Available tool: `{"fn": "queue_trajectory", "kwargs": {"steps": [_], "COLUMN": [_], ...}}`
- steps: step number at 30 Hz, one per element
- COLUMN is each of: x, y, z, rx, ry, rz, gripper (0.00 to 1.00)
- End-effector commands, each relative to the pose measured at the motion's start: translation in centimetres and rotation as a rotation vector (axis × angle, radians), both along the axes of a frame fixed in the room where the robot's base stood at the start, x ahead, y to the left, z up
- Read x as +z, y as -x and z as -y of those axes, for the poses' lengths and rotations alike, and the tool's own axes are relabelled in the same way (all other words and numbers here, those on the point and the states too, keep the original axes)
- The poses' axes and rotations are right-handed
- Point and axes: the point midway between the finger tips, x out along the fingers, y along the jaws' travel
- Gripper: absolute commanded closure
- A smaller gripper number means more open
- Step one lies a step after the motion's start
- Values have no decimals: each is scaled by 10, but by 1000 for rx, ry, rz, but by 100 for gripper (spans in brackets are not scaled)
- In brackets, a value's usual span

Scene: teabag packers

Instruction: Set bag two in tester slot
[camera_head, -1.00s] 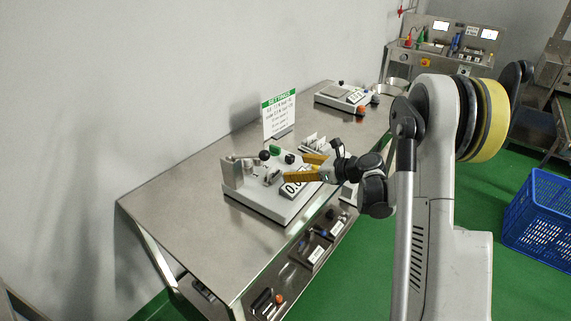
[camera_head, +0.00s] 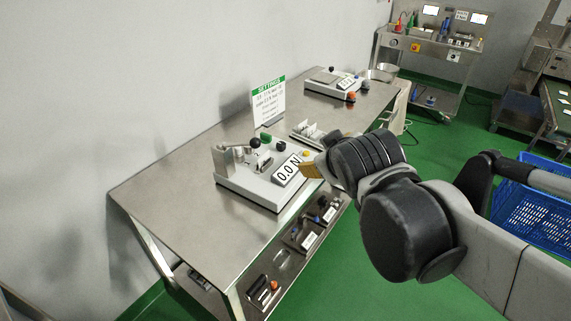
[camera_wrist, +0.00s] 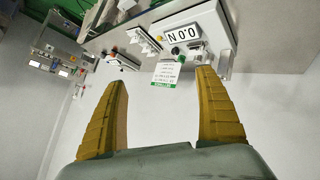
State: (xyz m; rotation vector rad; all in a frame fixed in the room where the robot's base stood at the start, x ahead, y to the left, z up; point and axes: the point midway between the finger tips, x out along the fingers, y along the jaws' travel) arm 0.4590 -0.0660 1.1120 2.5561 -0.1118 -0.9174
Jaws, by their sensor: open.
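The tester (camera_head: 262,187) is a pale grey box on the steel table, with a display reading 0.0 N and a metal clamp fixture at its left end. It also shows upside down at the top of the wrist view (camera_wrist: 218,22). Several white bags stand in a rack (camera_head: 308,131) behind the tester; the rack also shows in the wrist view (camera_wrist: 143,42). I cannot tell which is bag two, or whether the slot holds a bag. My gripper (camera_wrist: 163,79) has its yellow fingers wide apart with nothing between them. In the head view its fingers (camera_head: 312,166) are partly hidden by my wrist, just right of the tester display.
A green-topped settings card (camera_head: 268,101) stands behind the tester. The table's near left part is clear. A blue crate (camera_head: 525,215) stands on the floor at right.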

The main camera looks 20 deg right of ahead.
Motion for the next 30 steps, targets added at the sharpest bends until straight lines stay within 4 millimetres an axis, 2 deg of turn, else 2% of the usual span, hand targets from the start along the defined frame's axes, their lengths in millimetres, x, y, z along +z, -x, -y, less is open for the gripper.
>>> {"fn": "queue_trajectory", "kwargs": {"steps": [1,3,6,8,11,30], "x": [-19,-40,-58,-63,-66,-65], "y": [27,57,86,95,100,99], "z": [-17,-37,-57,-64,-67,-66], "rx": [-29,-69,-105,-117,-124,-122], "ry": [-109,-244,-363,-399,-420,-415], "rz": [-58,-138,-218,-244,-260,-256], "gripper": [18,18,18,18,18,18]}}
